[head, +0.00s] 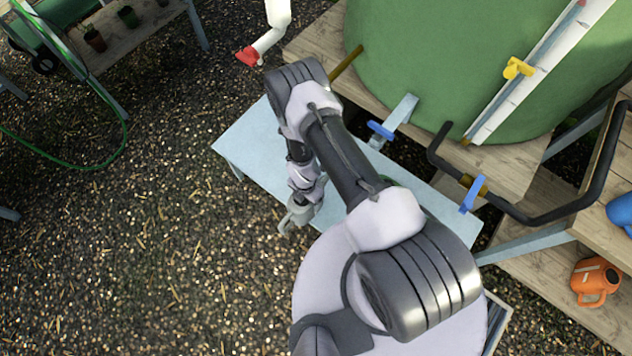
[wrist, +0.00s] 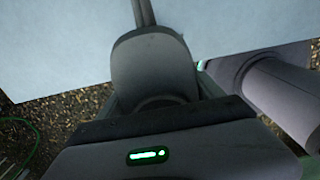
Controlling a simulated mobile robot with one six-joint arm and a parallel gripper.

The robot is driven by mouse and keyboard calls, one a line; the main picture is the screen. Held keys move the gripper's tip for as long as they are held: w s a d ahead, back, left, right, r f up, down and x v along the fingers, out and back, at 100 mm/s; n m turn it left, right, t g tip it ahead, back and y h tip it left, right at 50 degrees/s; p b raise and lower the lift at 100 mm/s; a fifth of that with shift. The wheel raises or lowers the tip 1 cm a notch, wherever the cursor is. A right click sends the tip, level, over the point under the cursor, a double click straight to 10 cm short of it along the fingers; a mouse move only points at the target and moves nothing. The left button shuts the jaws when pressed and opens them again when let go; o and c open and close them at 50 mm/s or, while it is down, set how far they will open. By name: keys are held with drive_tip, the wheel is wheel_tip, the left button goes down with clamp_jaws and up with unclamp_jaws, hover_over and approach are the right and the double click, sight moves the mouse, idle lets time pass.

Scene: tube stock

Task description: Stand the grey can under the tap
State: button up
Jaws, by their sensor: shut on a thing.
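My gripper (head: 304,201) hangs low in the head view, by the left front edge of a pale blue bench (head: 245,145). It is shut on a small grey thing (head: 297,216), which looks like the grey can; its outline is partly hidden and its tilt is hard to tell. In the wrist view, grey parts and my gripper's dark body fill the middle, with the pale blue bench top (wrist: 60,45) behind. A second blue-handled tap (head: 470,195) is further right.
A white pipe with a red tap (head: 248,56) is at the top. A yellow clip (head: 518,68) sits on a white strip. A black hose (head: 535,215) curves at right. An orange can (head: 597,280) and a blue can (head: 622,212) stand at right.

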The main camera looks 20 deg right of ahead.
drive_tip(key=w+d+f+b, duration=0.4)
drive_tip(key=w+d+b, duration=0.1)
drive_tip(key=w+d, duration=0.1)
drive_tip(key=shift+w+f, duration=0.35)
drive_tip(key=shift+w, duration=0.35)
drive_tip(key=o, duration=1.6)
drive_tip(key=shift+o, duration=0.2)
wheel_tip(320, 180, up, 12)
drive_tip(key=p, duration=0.5)
drive_tip(key=shift+r, duration=0.2)
